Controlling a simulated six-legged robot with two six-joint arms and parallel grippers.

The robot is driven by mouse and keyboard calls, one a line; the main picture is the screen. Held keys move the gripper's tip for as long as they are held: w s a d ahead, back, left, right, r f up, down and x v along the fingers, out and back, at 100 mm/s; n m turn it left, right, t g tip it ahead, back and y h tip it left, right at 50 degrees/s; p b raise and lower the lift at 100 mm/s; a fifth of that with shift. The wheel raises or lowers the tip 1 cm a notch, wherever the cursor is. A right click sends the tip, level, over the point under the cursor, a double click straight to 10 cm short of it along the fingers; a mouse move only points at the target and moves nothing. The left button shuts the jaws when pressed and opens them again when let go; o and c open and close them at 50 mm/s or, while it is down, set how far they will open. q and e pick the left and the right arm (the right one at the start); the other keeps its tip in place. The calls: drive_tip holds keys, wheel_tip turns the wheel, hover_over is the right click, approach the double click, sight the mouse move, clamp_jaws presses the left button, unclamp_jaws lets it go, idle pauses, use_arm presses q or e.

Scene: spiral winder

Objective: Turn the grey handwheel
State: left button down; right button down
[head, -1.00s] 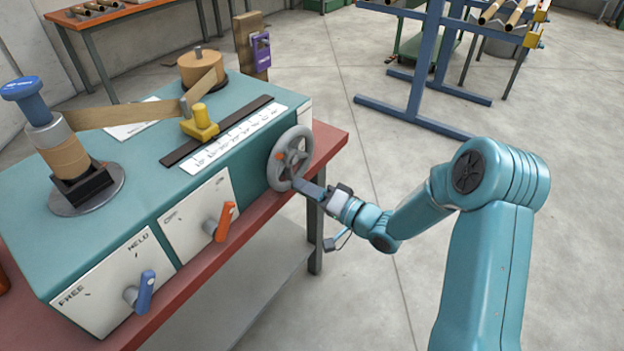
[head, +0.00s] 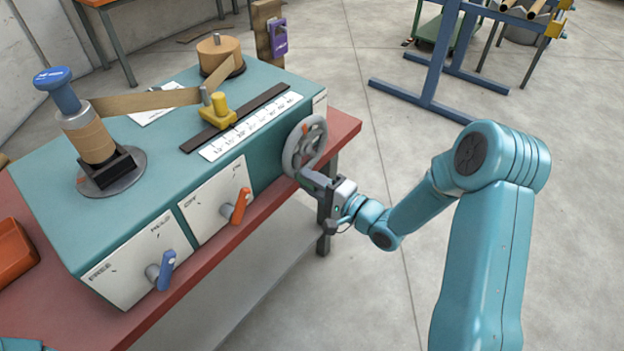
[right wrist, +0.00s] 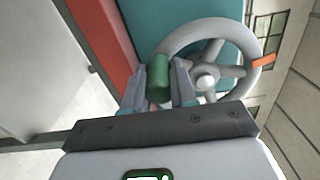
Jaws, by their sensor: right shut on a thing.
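The grey handwheel (head: 292,160) stands upright on the right end face of the teal winder, with an orange mark on its rim. In the right wrist view the handwheel (right wrist: 228,28) shows its hub, spokes and a green knob (right wrist: 158,80) at its left rim. My right gripper (head: 304,176) is at the wheel's lower edge. Its two fingers (right wrist: 172,82) are shut on the green knob, one on each side. In the head view the fingers hide the knob. My left gripper is not in view.
The teal winder (head: 150,150) sits on a red-topped bench (head: 345,124). Its front has an orange lever (head: 240,205) and a blue lever (head: 166,270). A yellow guide (head: 218,112) stands beside a scale on top. An orange tray (head: 14,255) lies at left.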

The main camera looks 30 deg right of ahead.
drive_tip(key=shift+d+r, duration=0.1)
drive_tip(key=c, duration=0.9)
unclamp_jaws()
drive_tip(key=v, duration=1.6)
drive_tip(key=shift+s+b, duration=0.2)
drive_tip(key=shift+b, duration=0.15)
